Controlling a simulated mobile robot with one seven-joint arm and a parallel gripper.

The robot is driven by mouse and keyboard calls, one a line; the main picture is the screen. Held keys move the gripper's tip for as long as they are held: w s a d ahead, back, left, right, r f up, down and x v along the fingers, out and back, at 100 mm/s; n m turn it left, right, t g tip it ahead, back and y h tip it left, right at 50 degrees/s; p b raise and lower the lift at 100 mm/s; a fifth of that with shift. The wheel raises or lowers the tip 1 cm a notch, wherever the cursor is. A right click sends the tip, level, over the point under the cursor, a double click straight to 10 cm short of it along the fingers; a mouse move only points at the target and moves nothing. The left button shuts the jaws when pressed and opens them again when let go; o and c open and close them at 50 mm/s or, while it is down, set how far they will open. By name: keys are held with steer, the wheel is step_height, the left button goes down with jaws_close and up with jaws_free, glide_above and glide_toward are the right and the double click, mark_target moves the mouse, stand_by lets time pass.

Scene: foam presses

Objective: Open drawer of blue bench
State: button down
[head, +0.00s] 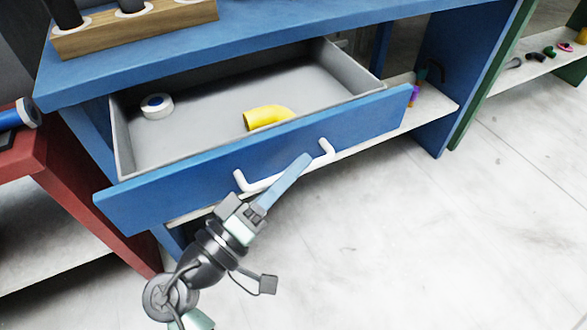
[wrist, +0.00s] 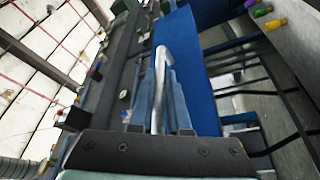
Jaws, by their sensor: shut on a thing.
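The blue bench (head: 330,38) has its drawer pulled well out, and its grey inside (head: 205,115) shows. The blue drawer front (head: 150,198) carries a white bar handle (head: 240,181). My gripper (head: 290,180) is at the handle, its light blue fingers lying across the bar. In the wrist view the white handle (wrist: 160,70) runs between my fingers (wrist: 160,105), and my gripper is shut on it. The fingers hide the middle of the bar in the head view.
A yellow curved pipe piece (head: 266,117) and a white tape roll (head: 157,105) lie in the drawer. A wooden block (head: 135,28) stands on the bench top. A red bench (head: 85,185) is at the left. The floor (head: 450,240) at the right is clear.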

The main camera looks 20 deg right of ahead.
steer(key=shift+w, duration=0.1)
steer(key=c, duration=0.9)
jaws_free()
steer(key=p+v, duration=0.1)
steer(key=v, duration=1.2)
steer(key=shift+p, duration=0.3)
